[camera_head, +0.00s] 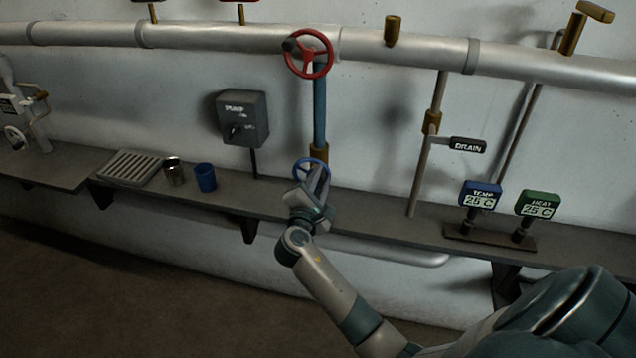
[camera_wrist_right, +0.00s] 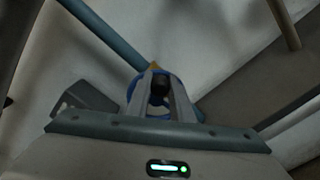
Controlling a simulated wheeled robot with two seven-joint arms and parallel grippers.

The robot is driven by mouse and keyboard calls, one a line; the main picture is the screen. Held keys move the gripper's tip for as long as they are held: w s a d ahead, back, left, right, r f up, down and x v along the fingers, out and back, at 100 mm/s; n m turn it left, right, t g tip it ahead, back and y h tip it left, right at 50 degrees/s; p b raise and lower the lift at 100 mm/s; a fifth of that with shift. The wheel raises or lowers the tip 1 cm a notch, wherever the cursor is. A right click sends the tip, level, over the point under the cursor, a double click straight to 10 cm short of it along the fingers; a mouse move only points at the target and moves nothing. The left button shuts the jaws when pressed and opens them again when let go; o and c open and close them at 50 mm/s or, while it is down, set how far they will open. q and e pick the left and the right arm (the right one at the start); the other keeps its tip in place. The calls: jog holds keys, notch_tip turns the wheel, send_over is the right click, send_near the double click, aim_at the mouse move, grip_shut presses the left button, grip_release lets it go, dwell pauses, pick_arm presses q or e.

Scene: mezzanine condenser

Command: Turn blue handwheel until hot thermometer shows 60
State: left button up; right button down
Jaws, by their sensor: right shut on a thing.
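The blue handwheel (camera_head: 309,162) sits low on the blue vertical pipe, just above the shelf. My right gripper (camera_head: 318,183) reaches up to it and covers its lower part. In the right wrist view the two fingers (camera_wrist_right: 160,92) are shut on the wheel, with part of the blue rim (camera_wrist_right: 132,86) showing around them. A blue-framed gauge (camera_head: 480,195), labelled what looks like TEMP, reads 25 C. A green-framed gauge (camera_head: 538,206), labelled what looks like HEAT, also reads 25 C. My left gripper is out of view.
A red handwheel (camera_head: 309,54) is higher on the same pipe. A grey PUMP box (camera_head: 242,118) is on the wall to the left. A metal cup (camera_head: 174,172), a blue cup (camera_head: 205,178) and a slatted tray (camera_head: 132,168) stand on the shelf. A DRAIN lever (camera_head: 467,145) sticks out at right.

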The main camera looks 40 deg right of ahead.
jog(key=shift+s+f+m+b, duration=0.1)
jog(key=shift+f+m+b, duration=0.25)
jog(key=shift+m, duration=0.15)
jog(key=c, duration=1.6)
grip_release()
jog(key=shift+r, duration=0.1)
jog(key=shift+o, duration=0.2)
jog(key=shift+s+a, duration=0.35)
jog(key=shift+a, duration=0.1)
jog(key=b+v, duration=0.5)
jog(key=v, duration=1.1)
jog(key=shift+s, duration=0.15)
